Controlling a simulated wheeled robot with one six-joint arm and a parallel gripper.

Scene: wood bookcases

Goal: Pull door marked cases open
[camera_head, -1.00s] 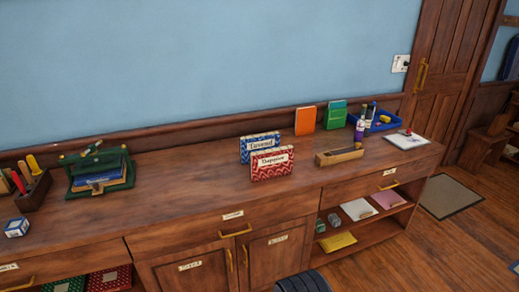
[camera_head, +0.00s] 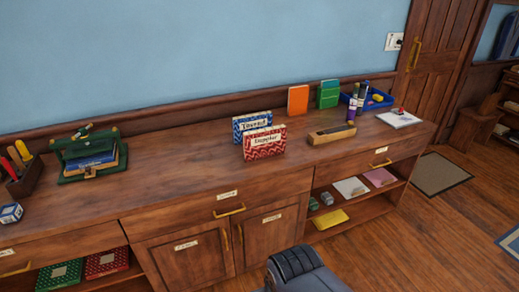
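Two wooden cabinet doors sit side by side under the middle drawer of the long counter. The left door (camera_head: 185,267) and the right door (camera_head: 271,240) each carry a small pale label, too small to read, so I cannot tell which is marked cases. Each has an upright brass handle near the middle seam: the left handle (camera_head: 226,240) and the right handle (camera_head: 240,234). Both doors look shut. A dark blue-grey part of my arm covers the floor at the bottom, right of the right door. My gripper's fingers are not visible.
The middle drawer (camera_head: 205,210) with a brass pull is closed above the doors. Open shelves (camera_head: 345,222) with small items lie to the right, and trays (camera_head: 106,262) to the left.

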